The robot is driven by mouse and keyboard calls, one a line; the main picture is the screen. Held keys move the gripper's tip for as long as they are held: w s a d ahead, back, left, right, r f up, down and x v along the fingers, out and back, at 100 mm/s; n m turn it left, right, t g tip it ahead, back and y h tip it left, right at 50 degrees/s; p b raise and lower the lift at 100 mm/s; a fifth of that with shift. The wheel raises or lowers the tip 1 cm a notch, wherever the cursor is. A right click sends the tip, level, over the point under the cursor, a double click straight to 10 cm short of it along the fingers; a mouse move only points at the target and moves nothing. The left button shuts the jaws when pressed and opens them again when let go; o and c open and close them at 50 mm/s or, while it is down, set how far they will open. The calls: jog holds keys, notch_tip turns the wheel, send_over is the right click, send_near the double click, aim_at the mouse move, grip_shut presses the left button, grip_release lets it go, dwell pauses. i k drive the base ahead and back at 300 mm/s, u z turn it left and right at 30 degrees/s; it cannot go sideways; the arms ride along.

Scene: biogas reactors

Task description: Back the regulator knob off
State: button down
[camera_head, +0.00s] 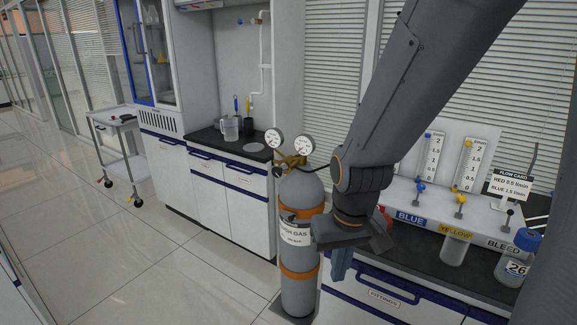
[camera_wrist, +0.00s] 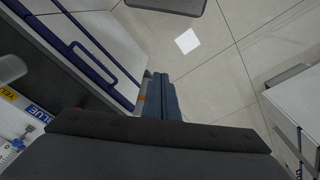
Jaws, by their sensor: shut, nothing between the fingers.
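The gas cylinder (camera_head: 298,255) stands upright in front of the benches, grey with orange bands and a white label. On its top sits a brass regulator (camera_head: 291,162) with two round white gauges (camera_head: 304,145). My gripper (camera_head: 340,268) points downward to the right of the cylinder, below regulator height and in front of the right bench. Its blue-grey fingers are closed together and empty; they also show in the wrist view (camera_wrist: 164,82).
The right bench carries a white flow panel (camera_head: 425,208) with BLUE, YELLOW and BLEED labels and a lidded bottle (camera_head: 515,262). A drawer with a blue handle (camera_head: 380,292) is behind my gripper. A trolley (camera_head: 118,150) stands left. The tiled floor (camera_head: 150,265) is clear.

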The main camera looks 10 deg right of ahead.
aim_at(276, 171)
jog(key=z, duration=2.15)
jog(key=k, duration=0.8)
jog(key=u, duration=1.35)
jog(key=i, duration=0.5)
